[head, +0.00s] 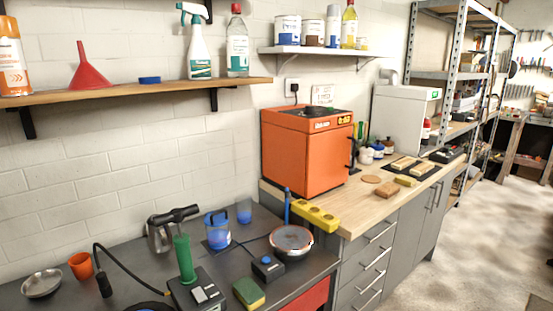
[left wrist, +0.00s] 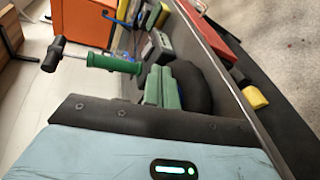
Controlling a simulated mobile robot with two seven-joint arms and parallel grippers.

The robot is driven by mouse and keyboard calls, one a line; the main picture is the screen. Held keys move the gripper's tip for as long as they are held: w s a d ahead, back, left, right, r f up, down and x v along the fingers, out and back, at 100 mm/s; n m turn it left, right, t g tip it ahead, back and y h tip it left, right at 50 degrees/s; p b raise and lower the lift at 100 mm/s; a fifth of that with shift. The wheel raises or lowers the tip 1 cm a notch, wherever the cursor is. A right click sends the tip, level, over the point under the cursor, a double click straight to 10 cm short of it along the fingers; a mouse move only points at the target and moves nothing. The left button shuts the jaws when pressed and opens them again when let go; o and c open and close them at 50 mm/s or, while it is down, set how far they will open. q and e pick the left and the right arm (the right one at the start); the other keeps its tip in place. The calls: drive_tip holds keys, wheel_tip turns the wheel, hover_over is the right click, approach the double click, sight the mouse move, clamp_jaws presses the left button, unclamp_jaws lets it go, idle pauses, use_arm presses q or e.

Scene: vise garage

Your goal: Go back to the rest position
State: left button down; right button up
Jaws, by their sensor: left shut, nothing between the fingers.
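My left gripper (left wrist: 161,86) shows in the left wrist view as two green fingers side by side, shut with nothing between them. It is in front of a dark rounded thing that I cannot name. A pump with a green barrel (left wrist: 112,63) and a black T-handle appears just beyond the fingers, apart from them as far as I can tell. The same green-barrelled pump (head: 184,258) stands upright on the dark bench in the head view. Neither gripper shows in the head view. My right gripper is not in view.
The dark bench (head: 215,270) holds a steel bowl (head: 42,284), an orange cup (head: 81,265), a yellow-green sponge (head: 249,293) and a round pan (head: 291,240). An orange machine (head: 305,150) stands on the wooden counter. A shelf (head: 130,90) hangs above. Open floor lies right.

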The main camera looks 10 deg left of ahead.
use_arm(q)
drive_tip(key=s+d+f+m+g+y, duration=0.2)
drive_tip(key=s+d+f+m+g, duration=0.55)
drive_tip(key=s+f, duration=0.65)
drive_tip(key=s+d+f+m+g+y, duration=0.1)
drive_tip(key=s+d+m+g+y, duration=0.15)
drive_tip(key=s+m, duration=0.45)
drive_tip(key=s+d+f+m+g+y, duration=0.2)
drive_tip(key=s+d+g, duration=0.1)
drive_tip(key=s, duration=0.9)
drive_tip(key=w+d+f+t+h+p, duration=0.1)
drive_tip(key=w+d+f+t+p, duration=0.1)
drive_tip(key=w+t, duration=0.7)
drive_tip(key=shift+w+d+f+t+p, duration=0.25)
drive_tip(key=shift+w+f+p, duration=0.55)
drive_tip(key=shift+p, duration=0.4)
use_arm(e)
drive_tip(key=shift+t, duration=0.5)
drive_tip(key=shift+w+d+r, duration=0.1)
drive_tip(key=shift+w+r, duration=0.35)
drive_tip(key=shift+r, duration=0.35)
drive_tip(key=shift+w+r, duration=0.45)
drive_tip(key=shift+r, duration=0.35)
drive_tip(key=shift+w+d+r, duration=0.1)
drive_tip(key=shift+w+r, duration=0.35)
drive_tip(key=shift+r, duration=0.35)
use_arm(q)
drive_tip(key=shift+h, duration=0.25)
